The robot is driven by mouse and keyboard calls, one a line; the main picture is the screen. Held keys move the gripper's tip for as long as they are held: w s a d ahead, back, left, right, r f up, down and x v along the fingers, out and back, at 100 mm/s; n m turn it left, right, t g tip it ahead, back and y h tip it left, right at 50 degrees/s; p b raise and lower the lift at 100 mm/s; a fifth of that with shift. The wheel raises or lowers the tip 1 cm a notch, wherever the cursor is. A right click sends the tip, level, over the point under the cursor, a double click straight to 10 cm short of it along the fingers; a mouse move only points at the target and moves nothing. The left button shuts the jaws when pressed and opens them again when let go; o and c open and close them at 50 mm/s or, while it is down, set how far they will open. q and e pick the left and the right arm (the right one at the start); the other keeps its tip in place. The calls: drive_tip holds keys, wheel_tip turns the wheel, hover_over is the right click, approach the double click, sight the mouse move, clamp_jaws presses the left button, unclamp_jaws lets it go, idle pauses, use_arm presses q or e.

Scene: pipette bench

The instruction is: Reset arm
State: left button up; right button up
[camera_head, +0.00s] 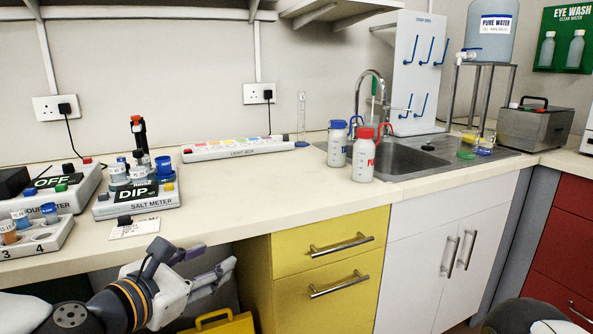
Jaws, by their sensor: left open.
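My left gripper (216,256) is in front of the bench, below the level of the worktop edge and left of the yellow drawers. Its fingers are apart and nothing shows between them. The left arm comes in from the lower left corner. At the lower right edge a dark and white rounded part of my right arm shows. My right gripper is not visible.
Yellow drawers (330,258) stand right of the left gripper. A yellow case (222,325) is below it.

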use_arm(q)
drive_tip(key=s+d+f+m+g, duration=0.2)
drive_tip(key=s+f+m+g, duration=0.15)
drive_tip(key=f, duration=0.35)
drive_tip(key=s+d+f+m+g, duration=0.2)
drive_tip(key=s+f+m, duration=0.15)
drive_tip(key=f, duration=0.35)
drive_tip(key=s+f+m+g+p, duration=0.1)
drive_tip(key=s+f+m+g, duration=0.15)
drive_tip(key=s+f, duration=0.35)
drive_tip(key=s+f+m+g+p, duration=0.1)
drive_tip(key=s+f+m+g, duration=0.2)
drive_tip(key=s, duration=0.6)
drive_tip(key=s+a+f+m+g+y, duration=0.2)
drive_tip(key=s+a+m, duration=0.4)
drive_tip(key=s, duration=0.5)
drive_tip(key=s+a+f+m+g+y, duration=0.3)
drive_tip(key=s+a+m, duration=0.3)
drive_tip(key=s+m, duration=0.3)
drive_tip(key=s, duration=0.2)
drive_tip(key=shift+s+a+y+p, duration=0.3)
drive_tip(key=shift+y+p, duration=0.1)
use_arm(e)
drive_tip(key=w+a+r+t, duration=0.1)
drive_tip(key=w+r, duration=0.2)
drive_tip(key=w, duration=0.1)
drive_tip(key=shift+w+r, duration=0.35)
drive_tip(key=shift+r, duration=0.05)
